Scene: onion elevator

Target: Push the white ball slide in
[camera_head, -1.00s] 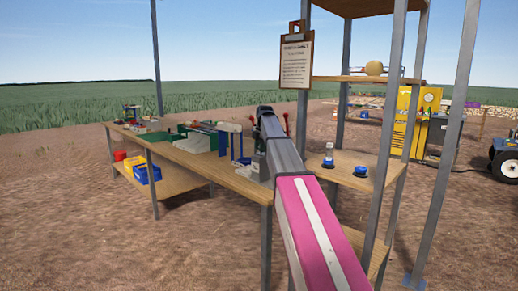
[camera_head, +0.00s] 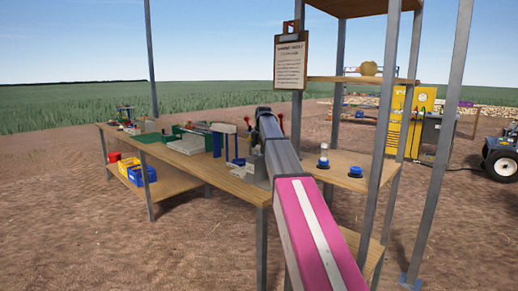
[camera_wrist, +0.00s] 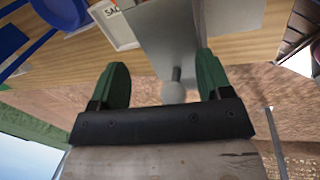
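In the wrist view, a pale grey-white ball knob (camera_wrist: 173,93) on a short stem sticks out from a grey metal plate (camera_wrist: 165,35) at the edge of a wooden bench. My gripper (camera_wrist: 162,65) has two green fingers spread apart, with the knob between them. A gap shows on each side of the knob, so the gripper is open and not holding it. In the head view, my arm covers the gripper and the knob. The bench (camera_head: 235,187) shows to the left of my arm.
A clipboard (camera_head: 291,62) hangs on a metal shelf post. The shelf (camera_head: 345,170) right of my arm carries blue-based items. Red-tipped parts (camera_head: 280,124) stand beside my arm's far end. A blue frame (camera_head: 217,138) and green equipment stand on the bench. Dirt ground is open in front.

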